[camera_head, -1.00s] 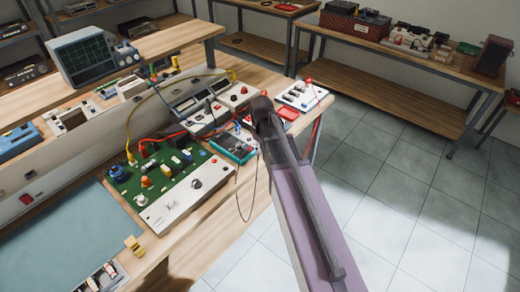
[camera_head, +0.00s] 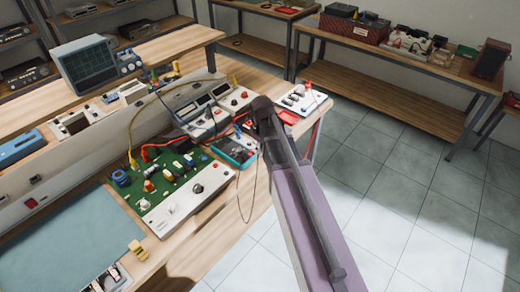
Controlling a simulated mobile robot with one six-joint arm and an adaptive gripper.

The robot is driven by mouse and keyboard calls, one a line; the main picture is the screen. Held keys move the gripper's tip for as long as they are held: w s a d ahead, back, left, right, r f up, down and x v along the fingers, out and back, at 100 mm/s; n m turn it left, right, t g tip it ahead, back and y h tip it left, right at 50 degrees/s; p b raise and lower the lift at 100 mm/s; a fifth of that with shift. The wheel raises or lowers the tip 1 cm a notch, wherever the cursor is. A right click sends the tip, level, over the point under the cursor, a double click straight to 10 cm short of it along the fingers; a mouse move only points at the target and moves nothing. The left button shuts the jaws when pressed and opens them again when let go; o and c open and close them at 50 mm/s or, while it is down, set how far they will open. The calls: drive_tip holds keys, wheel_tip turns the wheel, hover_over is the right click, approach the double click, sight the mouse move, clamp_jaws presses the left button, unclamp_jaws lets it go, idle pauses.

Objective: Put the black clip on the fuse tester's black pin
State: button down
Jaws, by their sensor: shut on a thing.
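My gripper (camera_head: 262,106) is at the far end of my arm, over the right part of the bench. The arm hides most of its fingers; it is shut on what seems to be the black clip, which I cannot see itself. A thin black lead (camera_head: 243,205) hangs in a loop below it, beside the teal meter (camera_head: 233,152). A white panel (camera_head: 318,100) with dark parts and a red piece at its back edge, probably the fuse tester, stands at the bench's right end, right of my gripper. Its black pin is not discernible.
A green circuit board (camera_head: 135,187) with a white front panel lies left of my gripper. Grey instruments (camera_head: 205,112) with red and yellow leads stand behind. A red tray (camera_head: 284,117) lies between my gripper and the white panel. Open floor (camera_head: 400,190) is at right.

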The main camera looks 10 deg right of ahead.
drive_tip(key=shift+r+p, duration=0.55)
drive_tip(key=shift+r, duration=0.15)
drive_tip(key=shift+r+p, duration=0.25)
drive_tip(key=shift+p, duration=0.05)
drive_tip(key=shift+s+d, duration=0.1)
drive_tip(key=shift+s, duration=0.05)
